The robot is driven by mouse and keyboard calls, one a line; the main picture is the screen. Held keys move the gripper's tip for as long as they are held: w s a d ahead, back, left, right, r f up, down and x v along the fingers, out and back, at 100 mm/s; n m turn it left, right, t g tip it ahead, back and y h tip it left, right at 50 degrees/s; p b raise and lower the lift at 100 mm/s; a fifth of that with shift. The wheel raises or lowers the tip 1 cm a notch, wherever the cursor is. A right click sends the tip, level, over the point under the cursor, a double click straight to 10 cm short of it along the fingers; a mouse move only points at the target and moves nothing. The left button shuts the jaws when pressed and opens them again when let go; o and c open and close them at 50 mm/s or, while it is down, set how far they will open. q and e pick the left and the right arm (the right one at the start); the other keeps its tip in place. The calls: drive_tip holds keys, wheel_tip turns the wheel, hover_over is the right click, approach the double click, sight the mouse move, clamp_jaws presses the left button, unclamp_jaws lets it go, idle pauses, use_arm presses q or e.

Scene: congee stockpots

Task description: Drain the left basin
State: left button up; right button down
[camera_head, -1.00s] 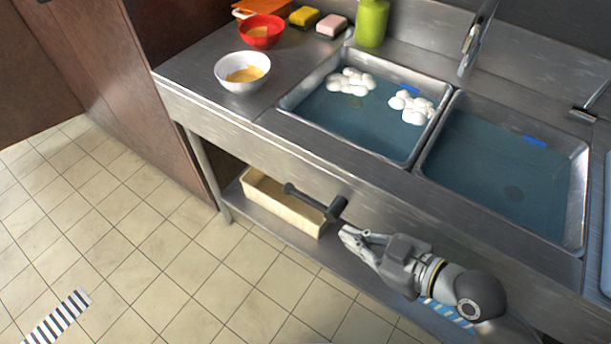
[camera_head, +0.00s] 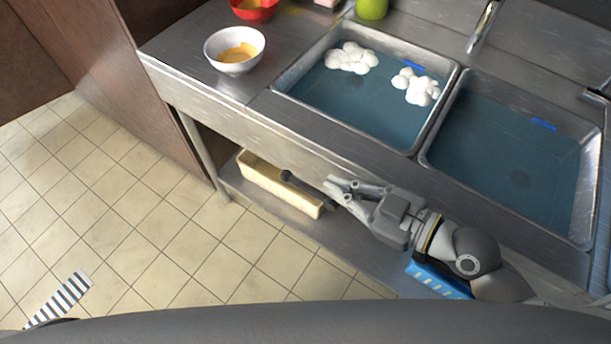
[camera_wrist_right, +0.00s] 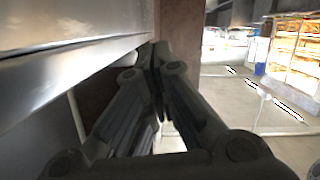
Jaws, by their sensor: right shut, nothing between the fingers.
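The left basin (camera_head: 281,84) is a steel sink basin holding blue-tinted water, with two clumps of white foam (camera_head: 352,58) on it. In the right wrist view my fingers (camera_wrist_right: 155,68) come together beside the steel counter front (camera_wrist_right: 60,70). My left gripper is not in view.
A second basin (camera_head: 510,150) with blue water lies to the right. A cream bin (camera_head: 270,187) and a blue object (camera_head: 437,281) are on the shelf below. A white bowl (camera_head: 235,50) and a red bowl (camera_head: 254,10) stand on the counter. The tiled floor is open at left.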

drive_tip(key=r+x, duration=0.1)
drive_tip(key=x, duration=0.1)
drive_tip(key=p, duration=0.1)
hover_over(305, 189)
wheel_tip(305, 189, down, 5)
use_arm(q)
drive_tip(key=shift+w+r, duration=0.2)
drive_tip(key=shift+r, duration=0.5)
use_arm(e)
drive_tip(key=shift+f, duration=0.75)
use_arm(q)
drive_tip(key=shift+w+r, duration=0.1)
